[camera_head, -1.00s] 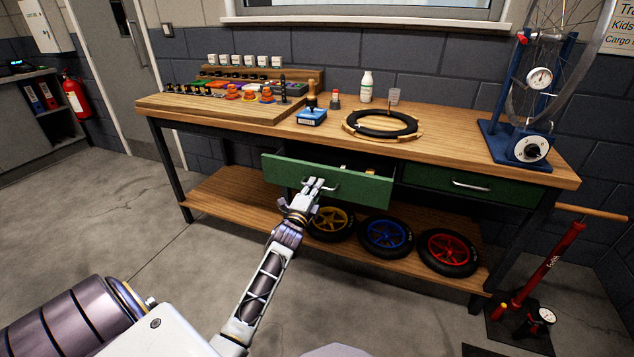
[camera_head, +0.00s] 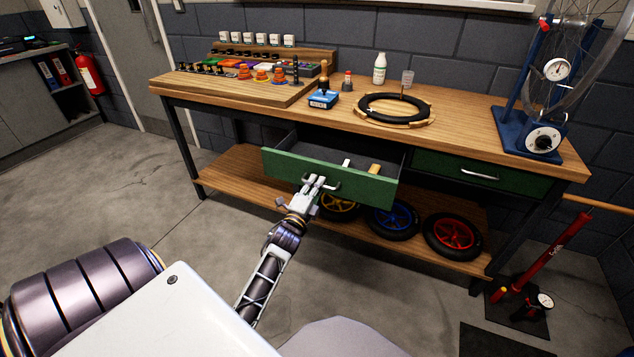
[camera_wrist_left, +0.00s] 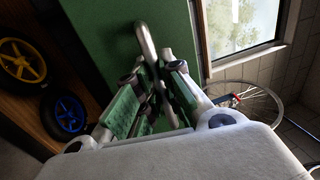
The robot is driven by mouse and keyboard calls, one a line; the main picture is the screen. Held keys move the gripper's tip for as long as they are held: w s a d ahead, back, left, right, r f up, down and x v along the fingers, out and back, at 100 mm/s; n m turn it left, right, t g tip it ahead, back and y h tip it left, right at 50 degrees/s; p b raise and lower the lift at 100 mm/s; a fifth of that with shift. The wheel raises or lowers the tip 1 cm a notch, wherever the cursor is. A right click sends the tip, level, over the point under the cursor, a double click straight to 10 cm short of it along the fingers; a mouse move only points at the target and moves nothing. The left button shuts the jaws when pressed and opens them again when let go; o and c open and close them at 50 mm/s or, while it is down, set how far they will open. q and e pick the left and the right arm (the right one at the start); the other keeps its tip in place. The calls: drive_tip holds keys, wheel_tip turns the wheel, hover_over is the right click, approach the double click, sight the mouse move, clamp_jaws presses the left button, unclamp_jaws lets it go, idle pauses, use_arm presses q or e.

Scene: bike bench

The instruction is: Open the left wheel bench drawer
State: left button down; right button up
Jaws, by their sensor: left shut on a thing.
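The left wheel bench drawer (camera_head: 352,186) has a green front and stands pulled out from the bench. A white piece and a yellowish piece show inside it. My left gripper (camera_head: 315,183) is at the drawer's silver handle (camera_head: 334,186), shut on it, in front of the green face. In the left wrist view, the fingers (camera_wrist_left: 152,100) close around the handle bar (camera_wrist_left: 148,48) against the green front (camera_wrist_left: 100,30). My right gripper is not in view.
The wooden bench (camera_head: 452,118) carries a tire on a ring (camera_head: 394,109), a blue box (camera_head: 323,99) and a truing stand (camera_head: 540,125). The right drawer (camera_head: 480,175) is shut. Wheels, including a red one (camera_head: 453,236), lie on the lower shelf. A red pump (camera_head: 545,262) stands right.

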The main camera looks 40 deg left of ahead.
use_arm(q)
drive_tip(key=c, duration=1.5)
unclamp_jaws()
drive_tip(key=shift+s, duration=0.1)
drive_tip(key=shift+v, duration=3.7)
drive_tip(key=shift+d+f, duration=0.1)
drive_tip(key=shift+f, duration=0.05)
